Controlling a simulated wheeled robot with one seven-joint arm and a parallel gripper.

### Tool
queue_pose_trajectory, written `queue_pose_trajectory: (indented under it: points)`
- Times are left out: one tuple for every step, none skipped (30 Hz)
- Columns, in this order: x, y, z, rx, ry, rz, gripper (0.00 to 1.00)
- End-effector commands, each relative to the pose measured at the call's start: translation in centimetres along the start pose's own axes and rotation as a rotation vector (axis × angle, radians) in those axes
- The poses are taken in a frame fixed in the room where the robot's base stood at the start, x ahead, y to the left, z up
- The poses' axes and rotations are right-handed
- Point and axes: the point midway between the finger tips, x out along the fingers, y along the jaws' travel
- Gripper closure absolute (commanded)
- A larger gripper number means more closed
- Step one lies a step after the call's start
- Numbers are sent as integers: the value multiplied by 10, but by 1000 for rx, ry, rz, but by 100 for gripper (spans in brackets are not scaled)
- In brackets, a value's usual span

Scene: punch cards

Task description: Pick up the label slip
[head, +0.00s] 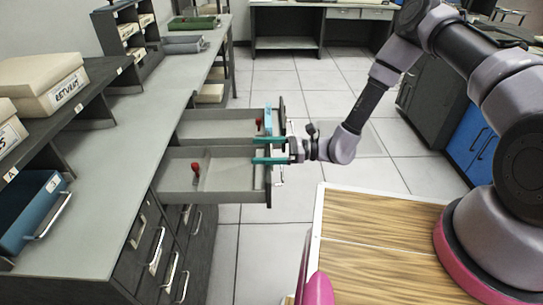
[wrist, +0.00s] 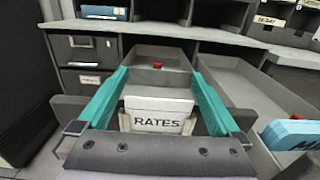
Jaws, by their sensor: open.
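A white piece lettered RATES (wrist: 158,117), which looks like the label slip, is at the front end of the middle open drawer in the wrist view. In the wrist view my gripper (wrist: 158,80) has one finger on each side of the white piece, and nothing is held. Whether the fingers touch it is unclear.
The near open drawer (head: 225,198) has a red knob-like piece (head: 195,172) inside. The far open drawer (head: 200,132) holds a blue lettered piece (wrist: 295,134) at its front. The grey counter (head: 120,170) is mostly clear. A lettered box (head: 45,85) stands on a shelf.

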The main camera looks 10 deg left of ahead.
Motion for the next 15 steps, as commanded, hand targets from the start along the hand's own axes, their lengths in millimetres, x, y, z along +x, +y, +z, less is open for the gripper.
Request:
queue_pose_trajectory:
  points:
    - [3, 0, 0, 0, 0, 1, 0]
    - [4, 0, 0, 0, 0, 0, 0]
    - [4, 0, 0, 0, 0, 0, 0]
    - [4, 0, 0, 0, 0, 0, 0]
    - [4, 0, 0, 0, 0, 0, 0]
    - [4, 0, 0, 0, 0, 0, 0]
    - [4, 0, 0, 0, 0, 0, 0]
    - [4, 0, 0, 0, 0, 0, 0]
    - [4, 0, 0, 0, 1, 0, 15]
    - [4, 0, 0, 0, 1, 0, 27]
    - [4, 0, 0, 0, 1, 0, 38]
    - [4, 0, 0, 0, 1, 0, 54]
    - [4, 0, 0, 0, 1, 0, 65]
    - [4, 0, 0, 0, 1, 0, 70]
    - [4, 0, 0, 0, 1, 0, 70]
